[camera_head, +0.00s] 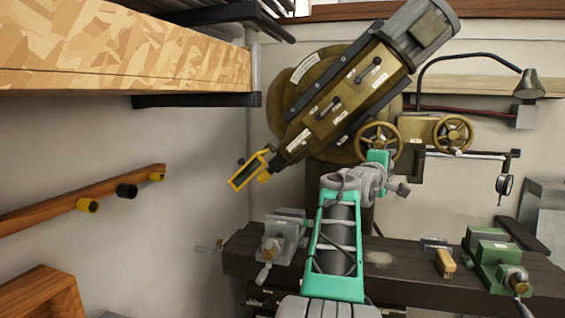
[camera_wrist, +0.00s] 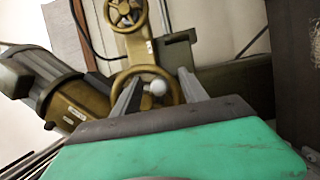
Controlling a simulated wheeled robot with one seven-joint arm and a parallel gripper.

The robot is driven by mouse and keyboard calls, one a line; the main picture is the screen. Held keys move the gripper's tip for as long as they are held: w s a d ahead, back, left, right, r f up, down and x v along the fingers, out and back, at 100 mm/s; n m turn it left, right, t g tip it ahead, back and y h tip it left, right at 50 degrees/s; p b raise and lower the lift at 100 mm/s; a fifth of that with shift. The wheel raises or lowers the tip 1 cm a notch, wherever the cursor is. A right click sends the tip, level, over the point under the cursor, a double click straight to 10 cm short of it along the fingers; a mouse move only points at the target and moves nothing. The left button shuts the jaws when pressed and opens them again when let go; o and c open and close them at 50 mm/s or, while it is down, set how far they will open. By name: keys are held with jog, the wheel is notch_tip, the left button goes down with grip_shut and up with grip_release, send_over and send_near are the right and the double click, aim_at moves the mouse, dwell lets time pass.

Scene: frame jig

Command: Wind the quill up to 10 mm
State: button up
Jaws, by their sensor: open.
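The milling head (camera_head: 335,95), olive-gold and tilted, carries a yellow guard (camera_head: 250,170) at its lower left end. Which part is the quill, and its depth reading, I cannot make out. A gold handwheel (camera_head: 379,136) is beside the head, just beyond my green wrist. It also shows in the wrist view with a pale round knob (camera_wrist: 158,88). My gripper (camera_wrist: 158,84) is open, with its fingers on either side of the knob in the picture. I cannot tell whether they touch it. The fingers are hidden in the head view.
A second gold handwheel (camera_head: 453,133) is to the right, near a lamp (camera_head: 530,84) and a dial gauge (camera_head: 504,184). A grey vise (camera_head: 284,236) and a green vise (camera_head: 492,258) stand on the dark table (camera_head: 400,275). A wooden shelf (camera_head: 130,55) juts out at upper left.

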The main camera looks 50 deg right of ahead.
jog(key=shift+a, duration=0.1)
jog(key=a+b, duration=0.5)
jog(key=a, duration=0.2)
jog(key=shift+s, duration=0.45)
jog(key=shift+a, duration=0.15)
